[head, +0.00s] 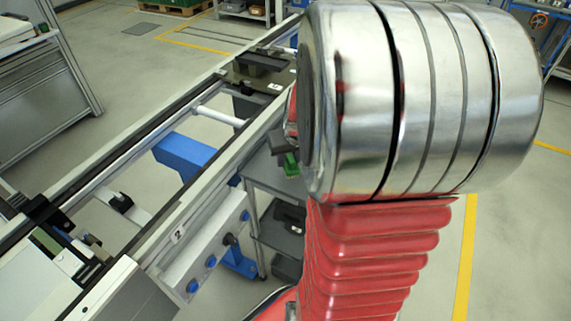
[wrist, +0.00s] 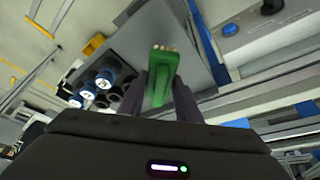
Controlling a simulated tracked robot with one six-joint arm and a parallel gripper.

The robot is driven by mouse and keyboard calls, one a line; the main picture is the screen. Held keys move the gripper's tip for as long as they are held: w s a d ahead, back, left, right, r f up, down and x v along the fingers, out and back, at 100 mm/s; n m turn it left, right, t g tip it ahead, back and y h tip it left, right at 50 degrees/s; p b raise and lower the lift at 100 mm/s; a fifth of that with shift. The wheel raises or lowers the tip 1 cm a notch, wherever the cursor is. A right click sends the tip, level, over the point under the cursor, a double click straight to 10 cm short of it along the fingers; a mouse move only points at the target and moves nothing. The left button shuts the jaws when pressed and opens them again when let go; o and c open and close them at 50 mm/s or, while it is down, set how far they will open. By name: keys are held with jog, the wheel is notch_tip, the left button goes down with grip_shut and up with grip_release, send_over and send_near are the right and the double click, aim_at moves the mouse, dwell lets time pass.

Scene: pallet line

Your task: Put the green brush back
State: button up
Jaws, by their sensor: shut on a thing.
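The green brush (wrist: 161,80) shows in the wrist view between the two dark fingers of my gripper (wrist: 161,97). My gripper is shut on it, and pale bristle tufts show at its far end. In the head view a small part of the green brush (head: 290,163) shows beside the dark jaws of my gripper (head: 279,147), at the conveyor's right side. My silver and red arm hides most of the gripper there. I cannot tell from these views which spot the brush belongs to.
In the wrist view several blue-and-white round items (wrist: 101,83) and dark round holders stand on a grey surface (wrist: 150,32). In the head view the conveyor rail (head: 215,165) runs diagonally. A shelf cart (head: 262,187) with dark bins (head: 290,216) stands below the gripper.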

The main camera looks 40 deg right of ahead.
aim_at(289, 167)
jog(key=shift+f, duration=0.1)
jog(key=shift+f, duration=1.8)
jog(key=o, duration=1.2)
jog(key=shift+f, duration=0.1)
jog(key=v, duration=1.2)
jog(key=shift+w, duration=0.1)
